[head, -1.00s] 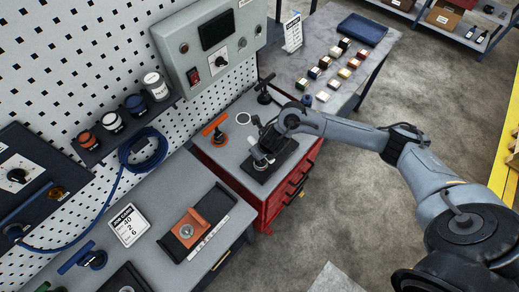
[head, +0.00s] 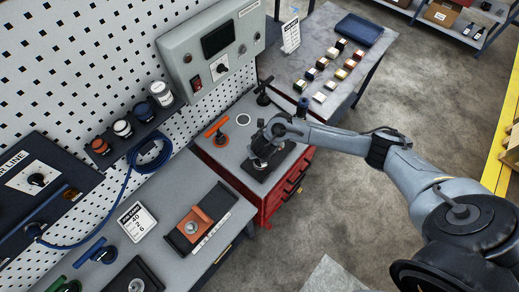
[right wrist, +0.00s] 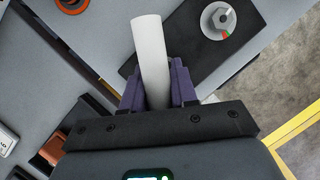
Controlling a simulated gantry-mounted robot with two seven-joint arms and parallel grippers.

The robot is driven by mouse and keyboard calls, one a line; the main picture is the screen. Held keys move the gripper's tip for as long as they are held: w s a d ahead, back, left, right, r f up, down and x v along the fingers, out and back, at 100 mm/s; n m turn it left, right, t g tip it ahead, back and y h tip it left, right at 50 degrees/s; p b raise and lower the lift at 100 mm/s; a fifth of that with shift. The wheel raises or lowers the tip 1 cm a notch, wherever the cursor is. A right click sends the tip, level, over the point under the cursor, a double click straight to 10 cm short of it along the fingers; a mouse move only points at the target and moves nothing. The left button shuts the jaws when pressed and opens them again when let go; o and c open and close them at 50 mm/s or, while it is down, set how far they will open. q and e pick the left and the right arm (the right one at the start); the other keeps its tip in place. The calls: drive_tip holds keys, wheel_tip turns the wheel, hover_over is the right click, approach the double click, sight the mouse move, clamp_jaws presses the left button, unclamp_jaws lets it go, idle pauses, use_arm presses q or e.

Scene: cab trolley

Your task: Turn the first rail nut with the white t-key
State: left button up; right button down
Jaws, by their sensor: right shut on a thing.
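My right gripper (right wrist: 156,85) is shut on the white t-key (right wrist: 151,50), whose pale cylindrical part sticks out between the purple fingers. In the head view the right gripper (head: 262,152) is over the dark rail plate (head: 284,158) on the red trolley and mostly hides the key. In the right wrist view a grey hex nut (right wrist: 219,19) on a round base with red and green marks sits on the dark plate (right wrist: 188,45), to the right of the key and apart from it in the picture. Whether the key touches any nut cannot be told. My left gripper is not in view.
An orange t-key (head: 216,131), a white ring (head: 243,120) and a black t-key (head: 263,93) are on the trolley top (head: 222,154) near my arm. The pegboard and grey control box (head: 212,50) stand behind. The workbench (head: 165,205) is at lower left.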

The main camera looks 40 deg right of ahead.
drive_tip(key=shift+r+m+p, duration=0.2)
drive_tip(key=shift+m+p, duration=0.2)
drive_tip(key=shift+p, duration=0.2)
drive_tip(key=m+h+p, duration=0.1)
drive_tip(key=m+p, duration=0.1)
drive_tip(key=p, duration=0.1)
drive_tip(key=shift+r+m+g, duration=0.1)
drive_tip(key=shift+m+g, duration=0.3)
drive_tip(key=shift+m+p, duration=0.5)
drive_tip(key=shift+p, duration=0.25)
drive_tip(key=shift+s+d+f+m+g+h, duration=0.1)
drive_tip(key=shift+f+m+g+h, duration=0.2)
